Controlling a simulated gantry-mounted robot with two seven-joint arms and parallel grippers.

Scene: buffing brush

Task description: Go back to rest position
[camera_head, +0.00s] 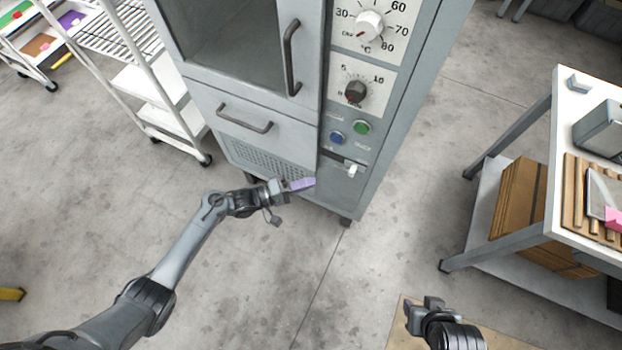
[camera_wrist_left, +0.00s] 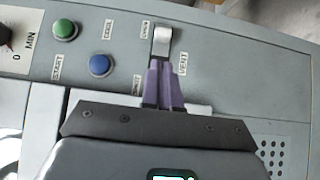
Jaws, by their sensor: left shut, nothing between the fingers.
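My left gripper (camera_head: 302,184) has purple fingers and reaches toward the lower control panel of the grey cabinet (camera_head: 340,200). In the left wrist view the left gripper (camera_wrist_left: 163,72) is shut and empty, its fingertips just below the small silver lever (camera_wrist_left: 161,42) marked VENT. I cannot tell whether they touch it. The lever also shows in the head view (camera_head: 352,170).
The cabinet front carries a green button (camera_head: 362,127), a blue button (camera_head: 337,138), two dials and drawer handles. A white wheeled rack (camera_head: 150,85) stands to its left. A workbench (camera_head: 560,150) with boxes below stands at the right.

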